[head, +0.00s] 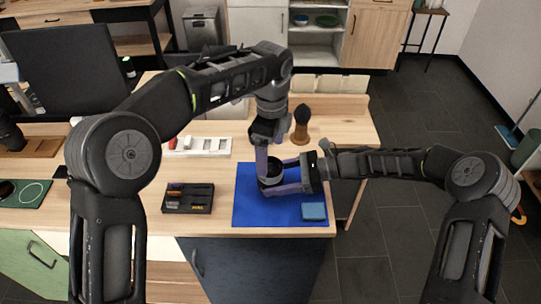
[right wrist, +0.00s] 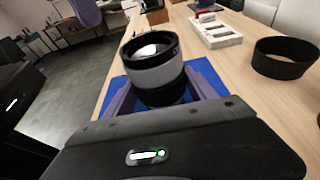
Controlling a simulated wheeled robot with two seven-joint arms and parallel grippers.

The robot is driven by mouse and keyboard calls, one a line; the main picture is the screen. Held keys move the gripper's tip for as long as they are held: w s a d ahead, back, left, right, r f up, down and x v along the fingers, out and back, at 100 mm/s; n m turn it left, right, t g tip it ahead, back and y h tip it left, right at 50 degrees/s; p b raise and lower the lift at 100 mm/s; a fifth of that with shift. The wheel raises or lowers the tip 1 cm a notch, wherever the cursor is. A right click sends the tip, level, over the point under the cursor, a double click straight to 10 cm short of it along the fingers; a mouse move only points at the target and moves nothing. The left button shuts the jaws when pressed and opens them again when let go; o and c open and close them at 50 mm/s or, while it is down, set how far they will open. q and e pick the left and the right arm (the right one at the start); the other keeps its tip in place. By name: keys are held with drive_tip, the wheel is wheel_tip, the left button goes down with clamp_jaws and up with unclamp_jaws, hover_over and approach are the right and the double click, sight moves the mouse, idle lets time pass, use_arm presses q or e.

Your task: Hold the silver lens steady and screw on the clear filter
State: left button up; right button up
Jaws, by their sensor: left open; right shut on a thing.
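The silver lens (right wrist: 155,74) stands upright, with a silver band, black rim and shiny glass top, in the right wrist view. It also shows as a dark round shape (head: 270,177) over the blue mat in the head view. My right gripper (head: 268,182) is shut on the lens, with one finger on each side. My left gripper (head: 272,163) points down at the lens, open, its fingers close to the lens top. I cannot make out the clear filter as a separate thing, nor tell whether the glass on top belongs to it.
The blue mat (head: 250,211) carries a small blue block (head: 314,211). A black divided tray (head: 188,199) lies to its left, with a white slotted tray (head: 203,147) behind. A brush (head: 302,122) stands behind the mat. A dark ring (right wrist: 284,58) shows in the right wrist view.

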use_arm(q)
drive_tip(key=shift+r, duration=1.6)
use_arm(e)
drive_tip(key=shift+f, duration=0.1)
drive_tip(key=o, duration=1.1)
drive_tip(key=shift+c, duration=0.2)
drive_tip(key=shift+d, duration=0.15)
drive_tip(key=v, duration=1.2)
